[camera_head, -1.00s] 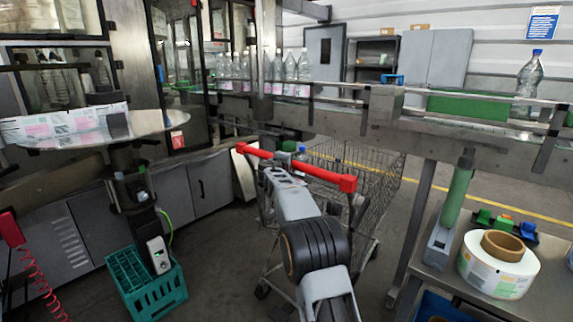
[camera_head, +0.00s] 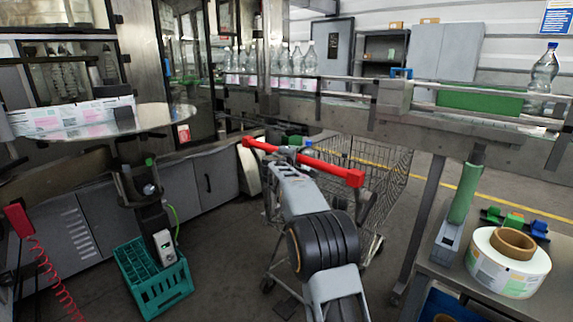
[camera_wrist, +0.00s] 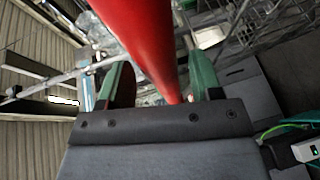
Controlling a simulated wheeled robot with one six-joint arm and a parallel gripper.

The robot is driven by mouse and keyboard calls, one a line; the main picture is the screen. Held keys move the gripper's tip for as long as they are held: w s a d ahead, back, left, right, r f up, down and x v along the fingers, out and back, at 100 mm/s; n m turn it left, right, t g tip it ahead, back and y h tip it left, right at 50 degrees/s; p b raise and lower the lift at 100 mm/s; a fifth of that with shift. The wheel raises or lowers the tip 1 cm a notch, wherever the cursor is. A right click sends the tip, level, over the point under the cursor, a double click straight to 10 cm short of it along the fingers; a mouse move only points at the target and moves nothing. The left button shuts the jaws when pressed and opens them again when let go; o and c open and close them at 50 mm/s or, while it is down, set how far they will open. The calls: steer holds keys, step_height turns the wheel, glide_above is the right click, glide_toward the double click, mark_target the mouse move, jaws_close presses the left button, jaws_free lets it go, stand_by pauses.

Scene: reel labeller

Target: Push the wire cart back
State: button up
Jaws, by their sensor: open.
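The wire cart (camera_head: 385,200) stands on the floor in front of the conveyor, in the middle of the head view. Its red handle (camera_head: 335,170) runs across the near side; my arm hides part of the basket. My gripper (camera_head: 296,156) is at the handle's middle. In the wrist view, the red handle (camera_wrist: 150,35) passes between the two green-lined fingers of my gripper (camera_wrist: 160,72), which are apart. Gaps show between the bar and the fingers, so it does not look clamped.
A green crate (camera_head: 155,283) stands on the floor at left, below a round plate (camera_head: 165,117). A side table (camera_head: 440,270) with a label reel (camera_head: 508,265) is close on the right. The conveyor (camera_head: 420,127) with bottles crosses behind the cart. A conveyor leg (camera_head: 420,225) stands right of it.

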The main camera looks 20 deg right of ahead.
steer(key=b+v, duration=0.1)
steer(key=v, duration=1)
steer(key=shift+s+a+b, duration=0.2)
steer(key=shift+s+b, duration=0.15)
steer(key=shift+r, duration=0.1)
steer(key=s+f+m+g+y, duration=0.2)
steer(key=s+f+g, duration=0.15)
steer(key=f, duration=0.45)
steer(key=s+a+f+m+g+y+p, duration=0.1)
steer(key=s+a+m+g+y+p, duration=0.2)
steer(key=s+p, duration=0.55)
steer(key=s+a+r+m+y+p, duration=0.1)
steer(key=s+a+r+y+p, duration=0.1)
steer(key=s, duration=0.5)
steer(key=s+a+r+m+g+y+p, duration=0.1)
steer(key=s+a+r+y+p, duration=0.1)
steer(key=s+r+p, duration=0.3)
steer(key=s+a+r+m+y+p, duration=0.1)
steer(key=s+a+r+p, duration=0.3)
steer(key=s, duration=0.6)
steer(key=shift+m+g+y+p, duration=0.35)
steer(key=shift+y+p, duration=0.15)
steer(key=shift+p, duration=0.45)
steer(key=shift+s, duration=0.1)
